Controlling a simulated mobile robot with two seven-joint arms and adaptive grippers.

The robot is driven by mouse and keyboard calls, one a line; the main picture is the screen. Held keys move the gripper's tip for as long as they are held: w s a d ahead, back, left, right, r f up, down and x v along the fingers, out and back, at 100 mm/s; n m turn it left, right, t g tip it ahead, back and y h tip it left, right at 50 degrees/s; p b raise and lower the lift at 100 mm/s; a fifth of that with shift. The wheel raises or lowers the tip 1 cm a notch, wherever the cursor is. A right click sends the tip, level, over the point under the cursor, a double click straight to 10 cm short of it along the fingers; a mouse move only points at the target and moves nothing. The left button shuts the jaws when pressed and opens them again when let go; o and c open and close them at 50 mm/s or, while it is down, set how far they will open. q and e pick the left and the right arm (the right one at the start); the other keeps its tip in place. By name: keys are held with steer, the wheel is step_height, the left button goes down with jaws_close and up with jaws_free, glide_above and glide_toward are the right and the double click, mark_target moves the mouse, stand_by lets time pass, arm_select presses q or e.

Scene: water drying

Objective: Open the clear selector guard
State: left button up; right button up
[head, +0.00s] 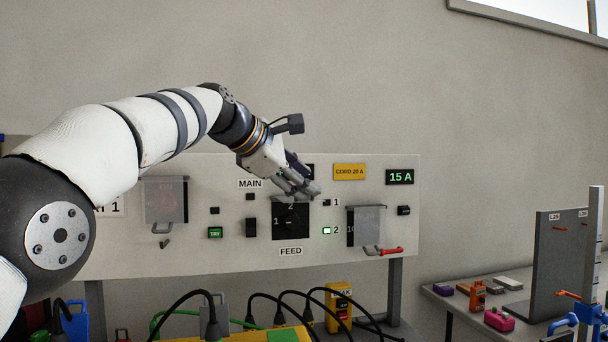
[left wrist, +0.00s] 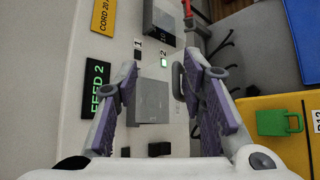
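The selector sits in the middle of the panel, a black square (head: 290,222) marked 1 and 2 above the FEED label. In the left wrist view a grey, see-through-looking plate (left wrist: 150,102) with a grey loop handle (left wrist: 178,80) covers that spot; it looks like the guard, lying flat. My left gripper (head: 308,192) is in front of the selector's top edge. In the left wrist view its fingers (left wrist: 165,75) are spread apart, with the plate and handle seen between them. Contact with the handle cannot be told. My right gripper is out of view.
The lamp at 2 (head: 327,231) glows green. Cables hang below; a side table (head: 455,303) stands right.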

arm_select(q)
steer(key=shift+w+a+f, duration=0.1)
steer(key=shift+w+a, duration=0.1)
steer(key=shift+a, duration=0.25)
steer(key=v, duration=0.7)
steer(key=shift+s+d, duration=0.25)
steer(key=shift+s, duration=0.1)
